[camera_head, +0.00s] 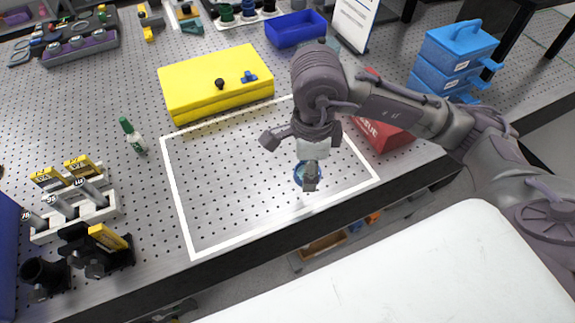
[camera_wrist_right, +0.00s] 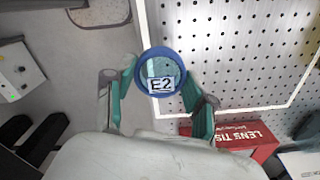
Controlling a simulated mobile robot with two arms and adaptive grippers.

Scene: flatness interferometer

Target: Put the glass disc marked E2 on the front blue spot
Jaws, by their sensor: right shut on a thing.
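The glass disc marked E2 (camera_wrist_right: 161,70) has a blue rim and a white label with black letters in the right wrist view. My right gripper (camera_wrist_right: 160,95) is shut on it, with a green finger on each side. In the head view, my right gripper (camera_head: 308,182) points down over the front right part of a white-outlined area, and part of the blue-rimmed disc (camera_head: 298,174) shows around the fingers. I cannot tell whether the disc touches the board. No separate blue spot can be made out. My left gripper is not in view.
A yellow box (camera_head: 215,80) with a black knob stands behind the outlined area (camera_head: 230,180). A red lens tissue box (camera_head: 385,133) is close to the right of my gripper. The outlined area's left part is clear.

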